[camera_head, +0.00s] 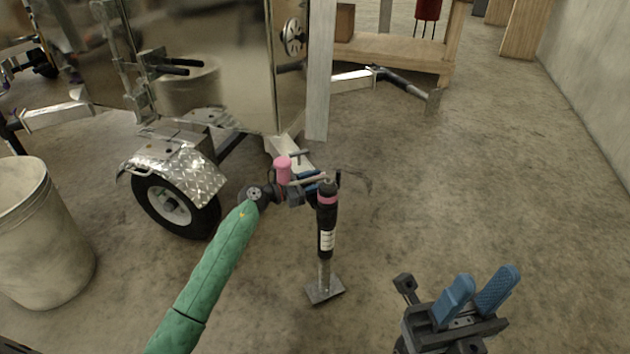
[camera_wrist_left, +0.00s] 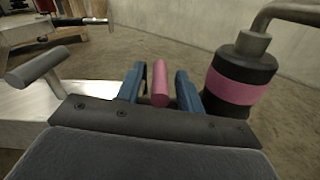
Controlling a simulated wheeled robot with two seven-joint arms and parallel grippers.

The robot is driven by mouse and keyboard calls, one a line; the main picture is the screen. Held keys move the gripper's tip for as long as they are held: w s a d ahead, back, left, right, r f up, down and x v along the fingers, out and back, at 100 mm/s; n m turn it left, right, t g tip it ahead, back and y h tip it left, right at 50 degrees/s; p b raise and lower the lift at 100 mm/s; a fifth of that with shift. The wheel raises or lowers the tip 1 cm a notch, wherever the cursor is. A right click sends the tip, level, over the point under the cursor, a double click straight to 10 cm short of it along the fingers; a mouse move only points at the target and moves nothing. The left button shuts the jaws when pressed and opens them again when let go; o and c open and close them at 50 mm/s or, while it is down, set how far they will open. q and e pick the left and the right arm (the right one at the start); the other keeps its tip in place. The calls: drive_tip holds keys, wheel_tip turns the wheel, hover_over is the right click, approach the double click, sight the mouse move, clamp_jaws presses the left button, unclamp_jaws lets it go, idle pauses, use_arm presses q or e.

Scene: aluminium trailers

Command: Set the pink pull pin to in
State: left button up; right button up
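The pink pull pin (camera_wrist_left: 160,84) is a short pink rod in the left wrist view. It stands between the two blue fingers of my left gripper (camera_wrist_left: 158,82), with a visible gap to the left finger and a narrower one to the right finger. In the head view my left gripper (camera_head: 318,180) is at the trailer tongue beside the jack, and I cannot make out the pin there. The black jack (camera_head: 327,228) with a pink band stands upright; its top (camera_wrist_left: 240,82) is just right of the gripper in the wrist view. My right gripper (camera_head: 484,287) is open and empty above the floor.
The trailer (camera_head: 215,70) with its wheel (camera_head: 172,208) and silver fender is behind my left arm. A pale bin (camera_head: 40,235) stands at the left. A wooden bench (camera_head: 395,52) is at the back. The floor right of the jack is clear.

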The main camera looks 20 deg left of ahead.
use_arm(q)
drive_tip(key=v, duration=0.7)
drive_tip(key=shift+s+a+p, duration=0.25)
drive_tip(key=shift+a+p, duration=0.05)
drive_tip(key=shift+p, duration=0.15)
